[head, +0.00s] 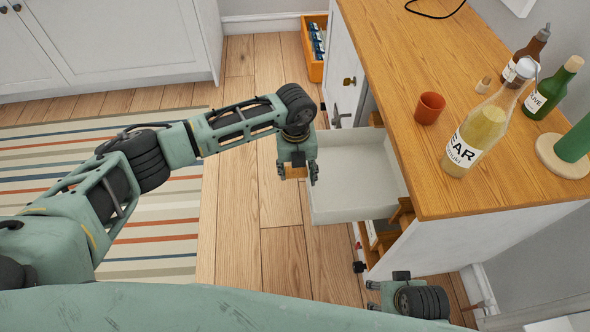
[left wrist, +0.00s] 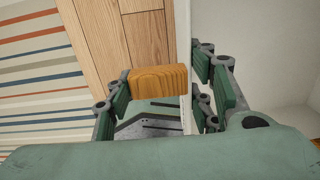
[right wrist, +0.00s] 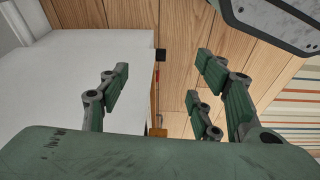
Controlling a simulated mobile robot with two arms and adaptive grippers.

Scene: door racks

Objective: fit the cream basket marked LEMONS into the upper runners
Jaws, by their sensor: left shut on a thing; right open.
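The cream basket (head: 355,190) sticks out of the open side of the white cabinet, below the wooden top. Its inside looks empty, and its far side goes in under the worktop. Its LEMONS marking is not visible. My left gripper (head: 298,172) is shut at the basket's outer front wall. In the left wrist view, its fingers close around the wooden handle (left wrist: 157,81) and the thin basket wall beside it. Wooden strips, perhaps runners (head: 383,240), show below the basket; the upper runners are hidden. My right gripper (right wrist: 160,90) is open and empty, low beside the cabinet.
The worktop (head: 410,60) carries a red cup (head: 429,108), a yellow bottle (head: 480,130) and darker bottles near the right. A striped rug (head: 150,240) lies left; wooden floor is free between.

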